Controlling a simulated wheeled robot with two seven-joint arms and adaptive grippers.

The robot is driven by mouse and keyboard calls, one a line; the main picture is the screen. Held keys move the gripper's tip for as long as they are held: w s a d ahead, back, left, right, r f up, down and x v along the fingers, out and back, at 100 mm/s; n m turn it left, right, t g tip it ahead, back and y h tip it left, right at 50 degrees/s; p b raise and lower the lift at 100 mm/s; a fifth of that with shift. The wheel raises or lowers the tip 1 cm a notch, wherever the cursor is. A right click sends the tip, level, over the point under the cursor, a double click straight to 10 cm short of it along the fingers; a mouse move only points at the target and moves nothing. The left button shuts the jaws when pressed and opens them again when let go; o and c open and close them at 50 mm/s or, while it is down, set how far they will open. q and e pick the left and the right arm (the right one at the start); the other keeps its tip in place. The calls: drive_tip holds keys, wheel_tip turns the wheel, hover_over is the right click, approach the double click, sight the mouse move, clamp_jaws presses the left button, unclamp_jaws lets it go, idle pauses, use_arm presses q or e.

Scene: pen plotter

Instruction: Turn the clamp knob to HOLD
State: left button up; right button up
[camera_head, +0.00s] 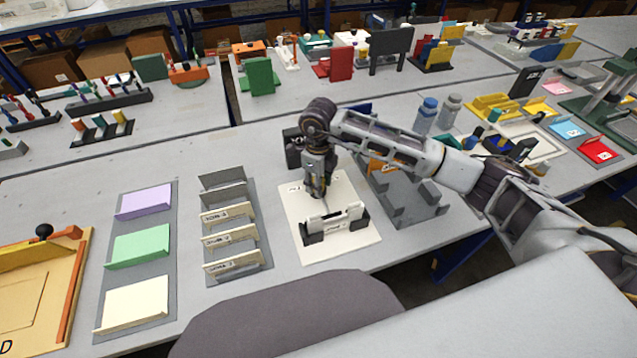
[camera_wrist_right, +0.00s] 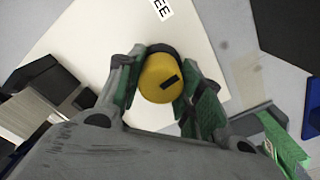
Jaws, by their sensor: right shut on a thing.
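The clamp knob (camera_wrist_right: 158,84) is a round yellow cap with a short black bar mark set at a slant. In the right wrist view my right gripper (camera_wrist_right: 165,95) has its green-padded fingers on both sides of the knob, shut on it. In the head view my right gripper (camera_head: 317,190) points down at the back of the white plotter plate (camera_head: 355,255), and it hides the knob. A partial label ending in "EE" (camera_wrist_right: 162,8) lies on the plate beyond the knob. The HOLD label cannot be read. My left gripper is not in view.
A white and black holder (camera_head: 334,222) stands on the plate in front of my right gripper. A grey rack with labelled slots (camera_head: 235,238) is on the left, and a grey fixture (camera_head: 410,200) is close on the right. Blue and grey bottles (camera_head: 426,113) stand farther back.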

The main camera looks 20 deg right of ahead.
drive_tip(key=shift+m, duration=1.1)
drive_tip(key=m, duration=0.5)
drive_tip(key=shift+m, duration=0.4)
drive_tip(key=shift+a+m, duration=0.1)
drive_tip(key=shift+m, duration=1.2)
drive_tip(key=o, duration=1)
drive_tip(key=shift+r, duration=0.65)
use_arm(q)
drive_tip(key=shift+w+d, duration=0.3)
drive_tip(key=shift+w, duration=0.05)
use_arm(e)
wheel_tip(320, 180, up, 11)
drive_tip(key=shift+f, duration=0.1)
